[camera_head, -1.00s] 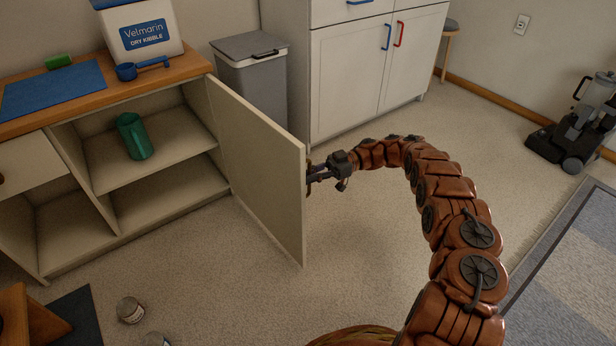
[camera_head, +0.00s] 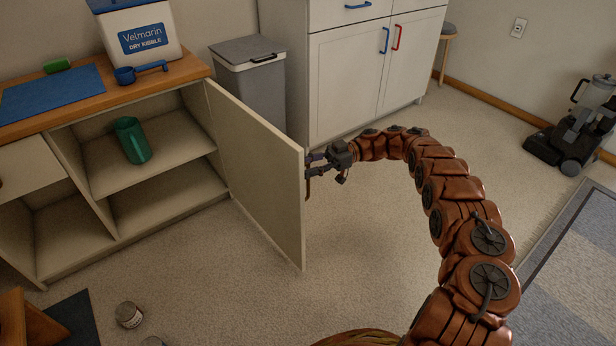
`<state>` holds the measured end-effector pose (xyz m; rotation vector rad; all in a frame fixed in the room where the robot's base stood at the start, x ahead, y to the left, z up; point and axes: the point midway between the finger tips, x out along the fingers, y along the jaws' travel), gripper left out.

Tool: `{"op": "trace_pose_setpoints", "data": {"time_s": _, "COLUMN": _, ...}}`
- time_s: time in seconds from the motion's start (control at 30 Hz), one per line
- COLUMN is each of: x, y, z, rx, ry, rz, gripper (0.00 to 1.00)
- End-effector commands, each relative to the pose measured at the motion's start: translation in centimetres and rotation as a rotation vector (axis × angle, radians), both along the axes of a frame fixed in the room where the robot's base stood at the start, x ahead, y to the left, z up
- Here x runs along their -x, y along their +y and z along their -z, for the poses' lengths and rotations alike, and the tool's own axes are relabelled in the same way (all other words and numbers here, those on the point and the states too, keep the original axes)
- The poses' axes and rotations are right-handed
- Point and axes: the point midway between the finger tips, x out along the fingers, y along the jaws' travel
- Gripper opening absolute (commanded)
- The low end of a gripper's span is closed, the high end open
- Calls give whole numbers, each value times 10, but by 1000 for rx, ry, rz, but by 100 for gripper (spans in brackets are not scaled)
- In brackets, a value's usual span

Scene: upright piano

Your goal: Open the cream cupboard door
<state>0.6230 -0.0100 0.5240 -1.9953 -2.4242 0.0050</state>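The cream cupboard door (camera_head: 262,170) stands swung wide open from the low cabinet, hinged at its left edge. A brownish handle (camera_head: 308,186) shows at the door's free edge, on its outer face. My gripper (camera_head: 313,166) is at that edge, just right of the door. Its fingers look spread apart, close to the handle. I cannot tell whether a finger still touches the handle. Inside the cupboard, a green mug (camera_head: 133,140) stands on the upper shelf (camera_head: 180,140).
A grey bin (camera_head: 252,85) stands behind the door. A white cabinet (camera_head: 345,80) with blue and red handles is beyond it. Cans (camera_head: 129,314) sit on the floor at lower left. A vacuum cleaner (camera_head: 575,135) stands far right. The carpet right of the door is clear.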

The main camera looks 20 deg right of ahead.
Motion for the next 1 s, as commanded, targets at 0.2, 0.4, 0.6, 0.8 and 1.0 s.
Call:
{"op": "trace_pose_setpoints", "data": {"time_s": 0.2, "x": 0, "y": 0, "z": -34, "rx": 0, "ry": 0, "rz": 1, "gripper": 37}}
{"op": "trace_pose_setpoints", "data": {"time_s": 0.4, "x": 0, "y": 0, "z": -50, "rx": -1, "ry": 1, "rz": 1, "gripper": 37}}
{"op": "trace_pose_setpoints", "data": {"time_s": 0.6, "x": 0, "y": 0, "z": -52, "rx": -1, "ry": 2, "rz": 1, "gripper": 37}}
{"op": "trace_pose_setpoints", "data": {"time_s": 0.8, "x": 0, "y": 0, "z": -52, "rx": -1, "ry": 2, "rz": 1, "gripper": 37}}
{"op": "trace_pose_setpoints", "data": {"time_s": 1.0, "x": -6, "y": 2, "z": -58, "rx": 3, "ry": -3, "rz": 21, "gripper": 37}}
